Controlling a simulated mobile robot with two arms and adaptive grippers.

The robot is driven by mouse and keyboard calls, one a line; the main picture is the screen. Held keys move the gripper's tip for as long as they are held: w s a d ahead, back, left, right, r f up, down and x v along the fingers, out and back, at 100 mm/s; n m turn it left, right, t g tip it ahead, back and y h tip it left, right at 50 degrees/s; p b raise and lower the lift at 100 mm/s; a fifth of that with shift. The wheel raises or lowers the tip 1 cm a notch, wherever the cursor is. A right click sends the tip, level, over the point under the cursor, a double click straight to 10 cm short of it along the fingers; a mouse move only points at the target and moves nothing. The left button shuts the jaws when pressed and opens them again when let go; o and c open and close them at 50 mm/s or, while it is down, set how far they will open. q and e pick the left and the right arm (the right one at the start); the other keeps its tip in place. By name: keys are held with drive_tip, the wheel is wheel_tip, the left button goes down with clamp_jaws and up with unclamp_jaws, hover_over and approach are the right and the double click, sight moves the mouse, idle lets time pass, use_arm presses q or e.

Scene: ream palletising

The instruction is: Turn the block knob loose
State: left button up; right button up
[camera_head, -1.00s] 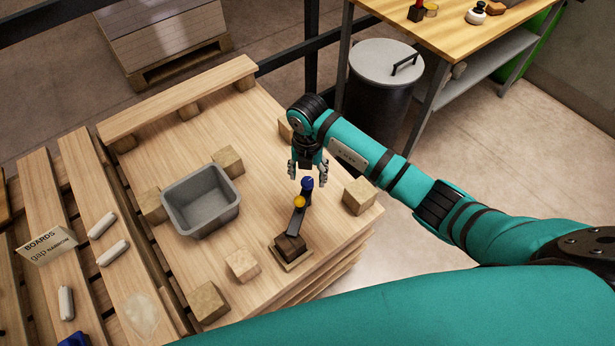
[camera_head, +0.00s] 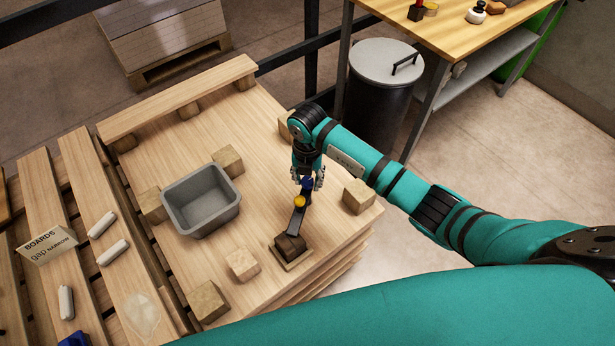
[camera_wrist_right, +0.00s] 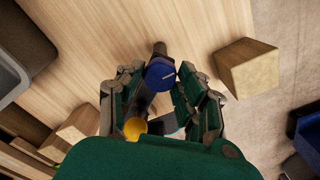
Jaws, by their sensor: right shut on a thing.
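A dark strap-like bar (camera_head: 297,219) runs from a brown block (camera_head: 290,246) to a blue knob (camera_head: 306,186) at its far end. A yellow knob (camera_head: 299,202) sits on the bar near the blue one. My right gripper (camera_head: 308,180) is down at the blue knob and shut on it. In the right wrist view the blue knob (camera_wrist_right: 160,74) lies between the two fingers, and the yellow knob (camera_wrist_right: 134,127) shows nearer the palm, partly hidden. My left gripper is out of view.
A grey bin (camera_head: 202,203) stands on the wooden pallet top (camera_head: 215,125), with several wooden blocks around it. One wooden block (camera_head: 359,196) is close to the right of my gripper. A lidded black drum (camera_head: 379,105) and a workbench (camera_head: 440,30) stand beyond.

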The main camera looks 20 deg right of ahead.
drive_tip(key=shift+n, duration=0.4)
drive_tip(key=n+b, duration=0.1)
drive_tip(key=n, duration=0.1)
drive_tip(key=shift+w+d+n, duration=0.1)
drive_tip(key=shift+n, duration=0.3)
drive_tip(key=n+b, duration=0.2)
drive_tip(key=shift+f+n, duration=0.1)
drive_tip(key=shift+n, duration=0.2)
drive_tip(key=n+b, duration=0.2)
drive_tip(key=n, duration=0.2)
drive_tip(key=shift+b, duration=0.35)
drive_tip(key=shift+n+b, duration=0.9)
drive_tip(key=shift+n, duration=0.7)
drive_tip(key=o, duration=1.1)
drive_tip(key=shift+o, duration=0.2)
